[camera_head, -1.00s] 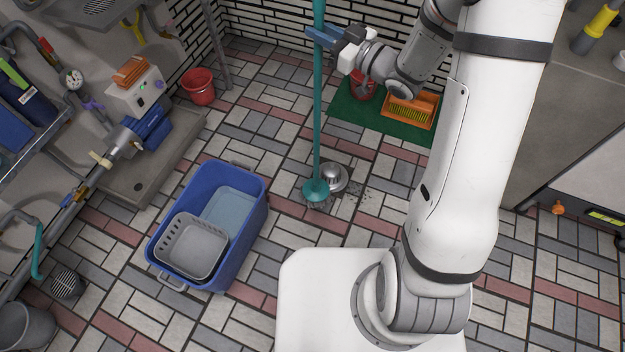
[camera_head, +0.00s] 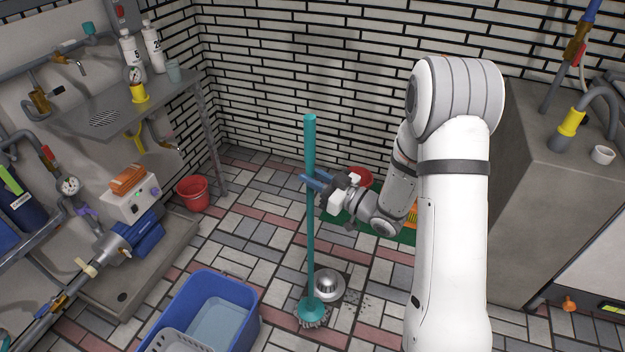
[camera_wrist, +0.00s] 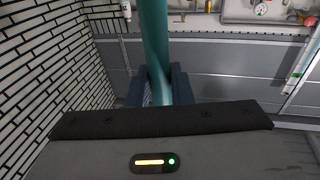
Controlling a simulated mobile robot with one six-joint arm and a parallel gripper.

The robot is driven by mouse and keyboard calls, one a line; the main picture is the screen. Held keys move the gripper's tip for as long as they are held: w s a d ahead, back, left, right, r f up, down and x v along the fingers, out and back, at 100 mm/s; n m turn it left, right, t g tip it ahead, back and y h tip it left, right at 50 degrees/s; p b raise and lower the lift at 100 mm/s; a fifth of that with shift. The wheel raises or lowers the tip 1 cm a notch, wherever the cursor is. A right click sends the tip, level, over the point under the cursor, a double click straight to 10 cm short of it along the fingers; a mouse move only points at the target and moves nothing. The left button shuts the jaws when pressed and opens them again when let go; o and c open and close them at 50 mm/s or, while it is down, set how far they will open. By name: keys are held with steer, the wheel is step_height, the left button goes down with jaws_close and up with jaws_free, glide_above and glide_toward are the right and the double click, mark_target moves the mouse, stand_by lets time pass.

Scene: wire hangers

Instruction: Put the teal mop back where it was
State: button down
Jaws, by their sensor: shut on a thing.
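The teal mop (camera_head: 310,240) stands upright on the tiled floor, its round head and grey bristles at the bottom. My gripper (camera_head: 314,182) is shut on the upper part of its handle. In the wrist view the teal handle (camera_wrist: 156,45) runs up between my two dark blue fingers (camera_wrist: 158,85). A round silver metal thing (camera_head: 327,283) sits on the floor just behind and right of the mop head. I cannot tell whether the head touches the floor or hangs just above it.
A blue tub (camera_head: 253,312) with a grey basket (camera_head: 178,341) stands left of the mop. A red bucket (camera_head: 193,193) is by the sink leg. A green mat (camera_head: 388,243) with another red bucket (camera_head: 359,177) lies behind my arm. Dark crumbs (camera_head: 352,299) lie right of the mop.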

steer(key=shift+f, duration=0.15)
steer(key=shift+f, duration=0.15)
steer(key=c, duration=1.3)
jaws_free()
